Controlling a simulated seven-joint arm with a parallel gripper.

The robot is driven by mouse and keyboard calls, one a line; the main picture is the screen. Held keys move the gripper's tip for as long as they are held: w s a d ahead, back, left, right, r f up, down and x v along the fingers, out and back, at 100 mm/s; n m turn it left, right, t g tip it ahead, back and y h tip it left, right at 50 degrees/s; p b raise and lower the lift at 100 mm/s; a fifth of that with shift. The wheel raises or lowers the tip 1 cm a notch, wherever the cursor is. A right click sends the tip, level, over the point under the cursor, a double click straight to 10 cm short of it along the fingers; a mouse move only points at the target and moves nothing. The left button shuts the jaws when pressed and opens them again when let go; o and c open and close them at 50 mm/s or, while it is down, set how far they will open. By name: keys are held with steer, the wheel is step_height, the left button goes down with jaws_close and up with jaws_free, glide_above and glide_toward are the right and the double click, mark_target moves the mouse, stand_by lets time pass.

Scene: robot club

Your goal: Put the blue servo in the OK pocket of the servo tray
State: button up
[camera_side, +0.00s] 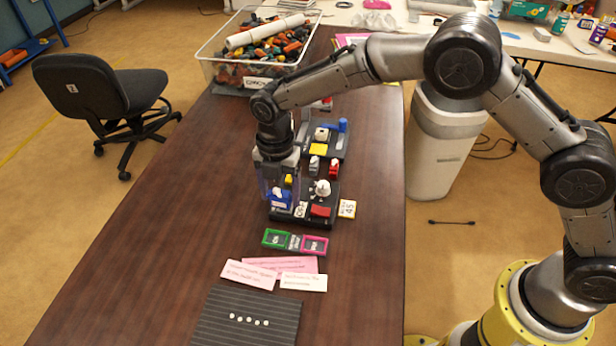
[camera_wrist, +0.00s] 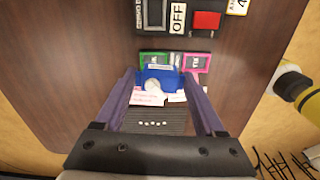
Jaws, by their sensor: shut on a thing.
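The blue servo (camera_side: 279,199) is between the fingers of my gripper (camera_side: 279,193). In the wrist view the servo (camera_wrist: 159,78) sits at the fingertips, with a white round part facing the camera. My gripper (camera_wrist: 160,82) is shut on it and holds it above the table, in front of a dark board in the side view. The servo tray (camera_side: 294,242) lies on the table nearer the side camera, with a green-rimmed pocket (camera_side: 275,238) and a pink-rimmed pocket (camera_side: 315,245). Their lettering is too small to read surely. The servo partly hides the tray in the wrist view.
The dark board (camera_side: 331,222) carries a red block (camera_side: 320,211) and a white knob (camera_side: 322,188). Another board (camera_side: 338,151) stands behind it. Paper notes (camera_side: 250,274) and a striped mat (camera_side: 245,325) lie beyond the tray toward the camera. The table's left side is clear.

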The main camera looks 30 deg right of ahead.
steer(key=shift+n, duration=0.4)
steer(key=shift+s+a+f, duration=0.15)
steer(key=shift+a+f, duration=0.3)
steer(key=shift+f, duration=0.8)
steer(key=shift+s+a+f, duration=0.1)
steer(key=shift+a+f, duration=0.35)
steer(key=shift+f, duration=0.85)
steer(key=shift+s+a+f, duration=0.15)
steer(key=shift+a+f, duration=0.3)
steer(key=shift+f, duration=0.8)
steer(key=shift+f, duration=1.4)
steer(key=o, duration=1.3)
steer(key=shift+o, duration=0.2)
step_height(320, 180, up, 8)
